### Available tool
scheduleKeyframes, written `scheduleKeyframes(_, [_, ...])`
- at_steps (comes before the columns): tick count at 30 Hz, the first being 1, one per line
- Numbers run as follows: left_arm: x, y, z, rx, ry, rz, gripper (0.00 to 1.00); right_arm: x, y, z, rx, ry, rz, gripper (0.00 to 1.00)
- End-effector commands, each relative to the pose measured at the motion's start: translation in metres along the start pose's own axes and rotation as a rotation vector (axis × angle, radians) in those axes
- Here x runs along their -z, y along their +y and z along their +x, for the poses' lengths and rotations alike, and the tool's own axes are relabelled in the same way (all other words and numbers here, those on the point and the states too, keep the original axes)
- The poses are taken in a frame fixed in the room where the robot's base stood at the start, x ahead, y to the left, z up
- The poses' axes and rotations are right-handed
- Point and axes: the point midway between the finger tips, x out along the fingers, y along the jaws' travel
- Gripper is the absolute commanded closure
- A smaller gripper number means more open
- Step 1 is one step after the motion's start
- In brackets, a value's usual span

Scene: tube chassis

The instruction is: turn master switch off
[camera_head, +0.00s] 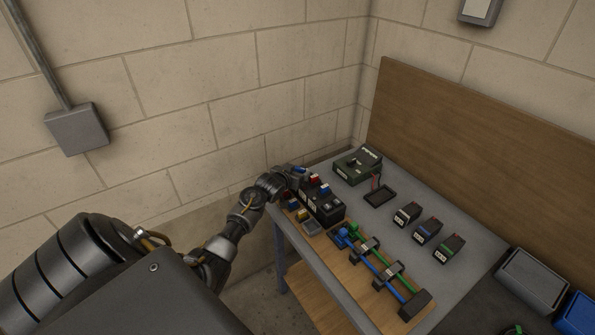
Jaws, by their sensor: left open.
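My left arm reaches in from the left, and its gripper (297,181) is open at the far left corner of the workbench. The gripper is small in the view and its fingers are partly hidden. It is close beside a black block (324,208) with red, blue and white parts on top. I cannot tell whether it touches the block. A dark green box (357,167) with light markings and small dark parts on top stands farther back, apart from the gripper. Which part is the master switch I cannot tell. My right gripper is not in view.
The grey workbench (395,222) stands by block walls and a wooden backboard (470,130). A wooden board carries a blue tube (383,280) and a green tube (402,284). A black tray (380,196), several small modules and a grey bin (532,280) are to the right.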

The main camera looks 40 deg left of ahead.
Motion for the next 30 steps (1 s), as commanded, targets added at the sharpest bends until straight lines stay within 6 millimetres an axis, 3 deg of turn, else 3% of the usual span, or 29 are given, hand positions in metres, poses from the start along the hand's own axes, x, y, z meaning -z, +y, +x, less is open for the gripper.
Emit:
scheduleKeyframes(12, [-0.0002,0.0004,0.0068,0.000,0.000,0.001,0.38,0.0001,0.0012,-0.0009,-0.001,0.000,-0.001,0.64])
scheduleKeyframes(23, [-0.0004,0.0005,0.0067,0.000,-0.001,0.001,0.83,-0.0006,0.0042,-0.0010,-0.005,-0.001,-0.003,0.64])
scheduleKeyframes(30, [-0.0005,-0.0013,0.0069,-0.026,0.000,0.013,0.83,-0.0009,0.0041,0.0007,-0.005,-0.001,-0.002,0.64])
